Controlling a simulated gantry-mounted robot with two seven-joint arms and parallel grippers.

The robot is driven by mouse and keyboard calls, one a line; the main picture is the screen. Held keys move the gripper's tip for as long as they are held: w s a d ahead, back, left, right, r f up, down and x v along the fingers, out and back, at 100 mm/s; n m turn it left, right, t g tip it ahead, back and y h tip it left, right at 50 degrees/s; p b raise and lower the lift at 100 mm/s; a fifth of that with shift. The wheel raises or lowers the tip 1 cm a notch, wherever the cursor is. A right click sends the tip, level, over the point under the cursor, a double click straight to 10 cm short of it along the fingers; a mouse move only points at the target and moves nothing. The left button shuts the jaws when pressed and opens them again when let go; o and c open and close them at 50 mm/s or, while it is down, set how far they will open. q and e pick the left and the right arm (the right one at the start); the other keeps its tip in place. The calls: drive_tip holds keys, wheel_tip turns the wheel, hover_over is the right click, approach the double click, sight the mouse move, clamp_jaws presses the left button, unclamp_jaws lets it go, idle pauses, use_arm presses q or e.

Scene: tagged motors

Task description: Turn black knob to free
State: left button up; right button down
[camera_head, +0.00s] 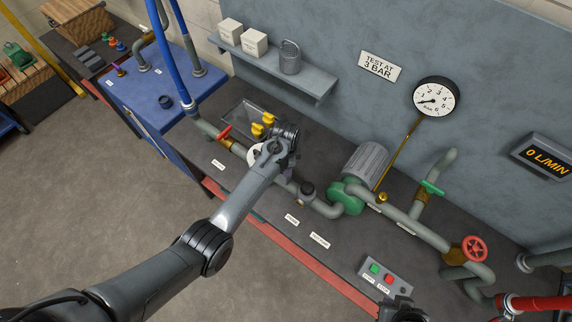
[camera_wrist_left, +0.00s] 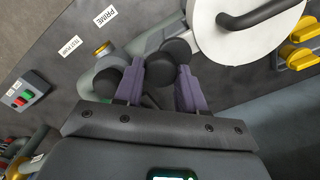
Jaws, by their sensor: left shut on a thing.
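My left gripper (camera_head: 284,143) is over the pipework on the bench, beside a white round lid. In the left wrist view its two purple fingers (camera_wrist_left: 157,85) are closed around a black lobed knob (camera_wrist_left: 177,51). Dark rounded lobes show at and between the fingertips, and the fingers hide part of the knob. In the head view my arm and gripper cover the knob. My right gripper (camera_head: 403,309) shows only as a dark part at the bottom edge, and its jaws cannot be made out.
The white lid (camera_wrist_left: 250,38) with a black handle and yellow valve handles (camera_wrist_left: 300,57) are close to the left gripper. A red lever (camera_head: 224,133), a green pump (camera_head: 346,196), a pressure gauge (camera_head: 435,97) and a button box (camera_head: 384,276) stand around the bench.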

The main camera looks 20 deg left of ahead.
use_arm(q)
drive_tip(key=n+p, duration=0.2)
drive_tip(key=shift+r+n, duration=0.25)
drive_tip(key=shift+n, duration=0.15)
drive_tip(key=n+p, duration=0.2)
drive_tip(key=n, duration=0.2)
drive_tip(key=shift+f+n, duration=0.1)
drive_tip(key=shift+n, duration=0.2)
drive_tip(key=n+p, duration=0.1)
drive_tip(key=n, duration=0.3)
drive_tip(key=shift+f+n+p, duration=0.1)
drive_tip(key=shift+n+p, duration=0.2)
drive_tip(key=shift+n, duration=1.5)
drive_tip(key=o, duration=1.1)
drive_tip(key=shift+c, duration=0.2)
